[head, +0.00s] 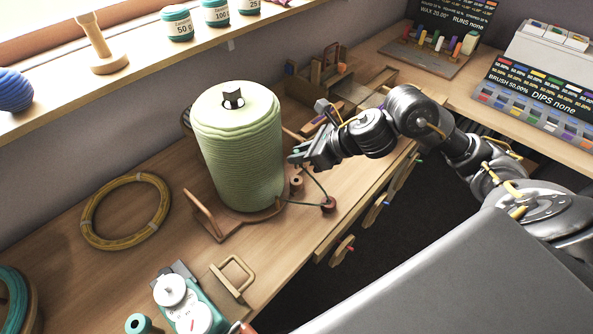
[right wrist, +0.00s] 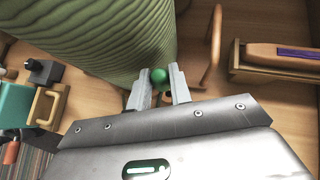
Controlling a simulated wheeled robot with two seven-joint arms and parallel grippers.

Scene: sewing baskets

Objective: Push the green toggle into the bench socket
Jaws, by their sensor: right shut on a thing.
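My right gripper (head: 297,157) reaches in from the right, close beside the large pale green wound spool (head: 240,150). In the right wrist view its two fingers (right wrist: 159,85) are closed on the green toggle (right wrist: 159,75), a small round green ball that shows at the fingertips. In the head view the toggle is too small or covered to make out clearly. A small dark red knob (head: 328,204) with a thin dark cord lies on the bench below the gripper. I cannot tell which part is the bench socket. My left gripper is not in view.
The spool stands on a wooden base with a handle (head: 205,214). A yellow coil (head: 125,210) lies to the left. A teal device with white dials (head: 182,300) stands at the front. Wooden racks (head: 330,75) stand behind. The bench between coil and device is clear.

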